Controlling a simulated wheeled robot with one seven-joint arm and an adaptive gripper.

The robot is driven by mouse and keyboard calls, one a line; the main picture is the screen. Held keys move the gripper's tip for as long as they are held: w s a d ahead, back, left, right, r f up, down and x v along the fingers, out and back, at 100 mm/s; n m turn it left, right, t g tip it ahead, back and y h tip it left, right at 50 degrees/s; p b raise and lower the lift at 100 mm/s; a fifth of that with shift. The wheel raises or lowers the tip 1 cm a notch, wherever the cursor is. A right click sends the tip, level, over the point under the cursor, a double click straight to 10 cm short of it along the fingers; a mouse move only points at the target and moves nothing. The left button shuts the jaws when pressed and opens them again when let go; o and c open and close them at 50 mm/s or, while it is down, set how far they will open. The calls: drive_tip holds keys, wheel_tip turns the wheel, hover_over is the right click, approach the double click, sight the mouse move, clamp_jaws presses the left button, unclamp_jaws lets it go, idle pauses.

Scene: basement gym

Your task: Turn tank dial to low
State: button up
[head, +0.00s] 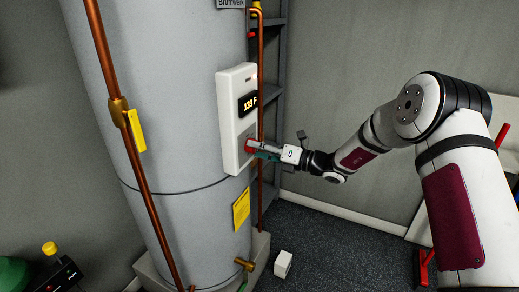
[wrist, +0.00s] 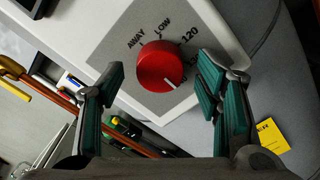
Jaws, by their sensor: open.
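The tank (head: 175,110) is a tall grey cylinder with a white control box (head: 223,120) on its side. The box's display (head: 248,103) appears to read 133 F. In the wrist view the red dial (wrist: 161,66) sits on a grey plate with AWAY, LOW and 120 marks; a further mark is partly hidden by the dial. The dial's white pointer line points to the lower right, away from LOW. My gripper (wrist: 165,92) is open, with green-padded fingers to the left and right of the dial, apparently apart from it. In the head view my gripper (head: 265,151) is at the box's lower front.
A copper pipe (head: 136,165) runs down the tank's front, and another (head: 260,180) passes beside the control box. A grey shelf frame (head: 272,80) stands behind.

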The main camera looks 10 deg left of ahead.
drive_tip(key=shift+c, duration=0.6)
drive_tip(key=c, duration=1.1)
drive_tip(key=shift+o, duration=0.3)
drive_tip(key=shift+n, duration=0.3)
drive_tip(key=shift+w+n+b, duration=0.1)
drive_tip(key=shift+n+b, duration=2.75)
drive_tip(key=shift+n, duration=10.25)
